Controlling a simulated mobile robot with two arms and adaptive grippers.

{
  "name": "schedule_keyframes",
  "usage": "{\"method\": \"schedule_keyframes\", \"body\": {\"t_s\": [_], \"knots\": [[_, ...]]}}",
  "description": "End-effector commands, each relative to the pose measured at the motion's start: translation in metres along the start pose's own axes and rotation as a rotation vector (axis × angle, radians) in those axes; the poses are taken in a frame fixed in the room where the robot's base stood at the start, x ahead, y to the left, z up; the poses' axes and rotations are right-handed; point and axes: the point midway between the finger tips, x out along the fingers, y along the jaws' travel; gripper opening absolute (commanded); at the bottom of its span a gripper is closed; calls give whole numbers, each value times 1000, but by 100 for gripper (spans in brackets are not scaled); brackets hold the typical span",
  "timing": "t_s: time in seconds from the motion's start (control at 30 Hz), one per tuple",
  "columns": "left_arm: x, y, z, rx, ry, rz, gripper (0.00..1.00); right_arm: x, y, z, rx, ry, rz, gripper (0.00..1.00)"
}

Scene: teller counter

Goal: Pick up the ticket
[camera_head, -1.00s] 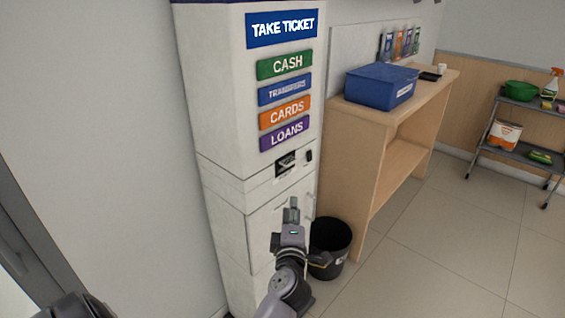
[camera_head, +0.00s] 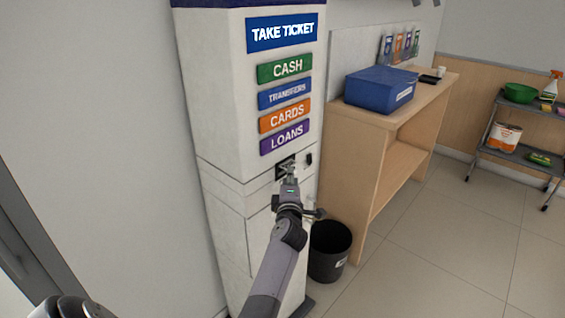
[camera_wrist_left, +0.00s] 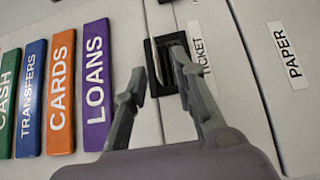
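The ticket dispenser (camera_head: 235,110) is a tall white kiosk with a dark ticket slot (camera_head: 279,171) below its coloured buttons. My left gripper (camera_head: 289,170) is at this slot. In the left wrist view, the left gripper (camera_wrist_left: 159,63) is open, its two fingers spread in front of the slot. A thin white strip, seen nearly edge-on, appears to be the ticket (camera_wrist_left: 155,58); it stands out of the slot between the fingers. Contact with either finger cannot be made out. In the head view the fingers hide the ticket. My right gripper is not in view.
A black bin (camera_head: 330,252) stands beside the kiosk, close to my arm. A wooden counter (camera_head: 350,170) with a blue box (camera_head: 378,92) is to the right. A cart (camera_head: 520,155) stands farther right. The floor between is clear.

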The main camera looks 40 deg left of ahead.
Motion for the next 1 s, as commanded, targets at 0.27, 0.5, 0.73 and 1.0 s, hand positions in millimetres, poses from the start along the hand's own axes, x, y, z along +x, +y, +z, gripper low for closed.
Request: {"method": "schedule_keyframes", "body": {"t_s": [0.27, 0.5, 0.73, 1.0], "knots": [[40, 5, 3, -2, 1, 0, 25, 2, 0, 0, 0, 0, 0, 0], [46, 5, 3, -1, 0, 0, 25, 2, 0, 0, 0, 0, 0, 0], [46, 5, 3, -1, 0, 0, 15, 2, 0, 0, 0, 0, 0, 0], [46, 5, 3, -1, 0, 0, 0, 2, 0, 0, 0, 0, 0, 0]]}}
